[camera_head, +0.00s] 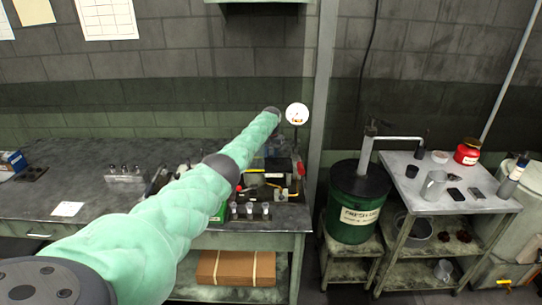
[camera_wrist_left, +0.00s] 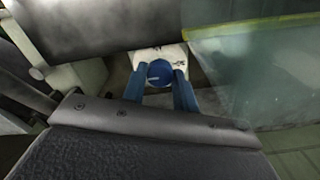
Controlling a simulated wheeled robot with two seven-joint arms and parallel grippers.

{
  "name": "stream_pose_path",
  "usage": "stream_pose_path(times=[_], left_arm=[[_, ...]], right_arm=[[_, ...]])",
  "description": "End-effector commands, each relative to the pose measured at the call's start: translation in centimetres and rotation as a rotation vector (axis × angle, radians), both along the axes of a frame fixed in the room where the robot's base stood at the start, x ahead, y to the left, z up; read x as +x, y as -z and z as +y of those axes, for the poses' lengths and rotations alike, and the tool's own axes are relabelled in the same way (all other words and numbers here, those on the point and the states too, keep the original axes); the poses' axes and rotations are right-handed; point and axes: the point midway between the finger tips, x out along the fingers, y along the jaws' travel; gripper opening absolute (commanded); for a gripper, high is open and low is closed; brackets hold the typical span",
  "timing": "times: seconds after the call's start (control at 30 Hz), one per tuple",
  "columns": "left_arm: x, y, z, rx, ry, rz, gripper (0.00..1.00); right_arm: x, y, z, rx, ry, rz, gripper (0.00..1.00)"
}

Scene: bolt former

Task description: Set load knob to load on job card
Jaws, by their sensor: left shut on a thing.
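The load knob (camera_wrist_left: 158,71) is a round blue knob with a pale pointer mark, on a white face in the left wrist view. My left gripper (camera_wrist_left: 162,84) has its two blue fingers on either side of the knob and is shut on it. In the head view my left arm reaches up and across the bench, and its far end hides the knob. A white round dial (camera_head: 297,113) stands just right of the arm's end. A white card (camera_head: 67,209) lies on the bench at left; its text is too small to read. My right gripper is out of view.
The dark workbench (camera_head: 105,222) has small metal parts (camera_head: 125,173) and a machine (camera_head: 283,170) at its right end. A green drum (camera_head: 357,203) and a side table (camera_head: 440,205) with cups and a red can (camera_head: 467,151) stand at right. A post rises behind the dial.

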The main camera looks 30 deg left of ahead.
Motion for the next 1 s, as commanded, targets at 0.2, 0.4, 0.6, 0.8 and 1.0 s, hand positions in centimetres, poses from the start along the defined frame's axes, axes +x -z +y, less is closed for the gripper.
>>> stream_pose_path(times=[0.2,0.4,0.6,0.8,1.0], left_arm=[[0.0,0.0,0.0,-0.001,-0.033,0.0,0.06],[0.0,-0.1,0.0,-0.001,-0.136,0.001,0.06],[0.0,-0.1,-0.1,-0.002,-0.3,0.001,0.06],[0.0,-0.1,0.0,-0.002,-0.477,0.001,0.06],[0.0,-0.1,-0.1,-0.001,-0.632,0.0,0.06]], right_arm=[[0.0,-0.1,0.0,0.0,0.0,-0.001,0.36],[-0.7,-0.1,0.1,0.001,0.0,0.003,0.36],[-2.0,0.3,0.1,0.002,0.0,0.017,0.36],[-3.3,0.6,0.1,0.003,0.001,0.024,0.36],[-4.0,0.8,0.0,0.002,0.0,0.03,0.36]])
